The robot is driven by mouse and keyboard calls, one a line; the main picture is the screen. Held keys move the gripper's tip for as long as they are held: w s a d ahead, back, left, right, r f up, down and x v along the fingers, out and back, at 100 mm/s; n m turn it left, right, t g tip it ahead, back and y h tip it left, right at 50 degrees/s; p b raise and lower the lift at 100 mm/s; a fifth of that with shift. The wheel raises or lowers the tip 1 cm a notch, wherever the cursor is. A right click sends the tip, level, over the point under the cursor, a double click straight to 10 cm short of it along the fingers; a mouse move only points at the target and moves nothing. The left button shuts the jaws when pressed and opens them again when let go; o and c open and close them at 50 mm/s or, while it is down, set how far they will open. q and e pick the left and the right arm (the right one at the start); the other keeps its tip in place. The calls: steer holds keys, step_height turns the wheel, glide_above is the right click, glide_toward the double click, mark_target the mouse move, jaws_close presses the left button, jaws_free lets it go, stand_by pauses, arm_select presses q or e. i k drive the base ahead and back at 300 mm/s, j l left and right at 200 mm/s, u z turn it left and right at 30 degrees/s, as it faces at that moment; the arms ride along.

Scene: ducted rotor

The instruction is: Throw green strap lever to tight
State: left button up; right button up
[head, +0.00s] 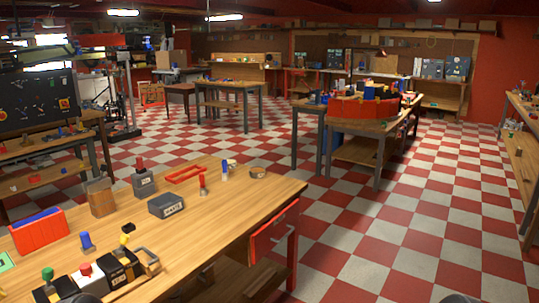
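A small green knob (47,273) stands upright on a dark labelled block (55,289) at the near left of the wooden workbench (225,219). It may be the green strap lever, but it is too small to tell, and no strap shows clearly. A flat green piece (5,261) lies at the bench's left edge, cut off by the picture. Neither of my grippers can be made out; only dark rounded parts, probably mine, show at the bottom edge.
A red-knobbed block (86,276) and a black block with yellow (121,266) stand beside the green knob. A red bin (38,232), wooden block (100,197), grey box (166,206) and red frame (185,174) stand farther back. The bench's right front is clear.

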mark_target(47, 273)
steer(key=k+j, duration=0.3)
steer(key=j, duration=0.2)
steer(key=k+j, duration=0.3)
steer(key=j, duration=0.25)
steer(key=k+j, duration=0.35)
steer(key=j, duration=0.15)
steer(key=k+j+z, duration=0.1)
steer(key=k+j, duration=0.2)
steer(key=j, duration=0.25)
steer(key=k+j, duration=0.3)
steer(key=j, duration=0.2)
steer(key=k+j, duration=0.35)
steer(key=j, duration=0.15)
steer(key=k+j, duration=0.35)
steer(key=j, duration=0.15)
steer(key=i+l, duration=1.2)
steer(key=l, duration=0.2)
steer(key=i+l, duration=0.6)
steer(key=i+l+u, duration=0.1)
steer(key=i+l, duration=0.5)
steer(key=l, duration=0.15)
